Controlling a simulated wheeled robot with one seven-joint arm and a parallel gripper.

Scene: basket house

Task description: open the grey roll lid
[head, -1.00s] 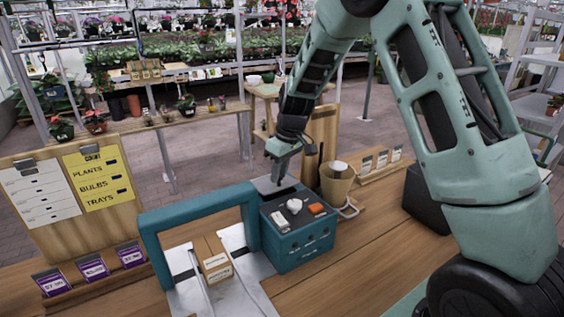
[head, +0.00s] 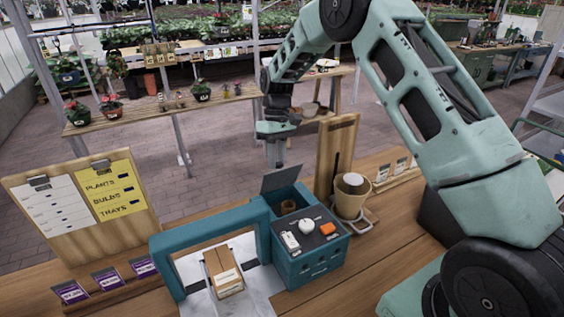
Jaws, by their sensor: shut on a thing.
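The grey roll lid (head: 282,179) stands tilted up at the back of the teal box (head: 312,262). Beneath it an opening shows, with a brown roll (head: 288,207) inside. My gripper (head: 276,161) is at the upper edge of the lid, coming from above and behind. It is shut on the lid, though its fingertips are small and their grip is partly hidden by the lid.
The box top carries a white device, a white knob and an orange button (head: 328,229). A teal arch (head: 200,235) with a small carton (head: 224,272) is at left. A beige pot (head: 352,195) and a wooden board (head: 335,155) stand close at right.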

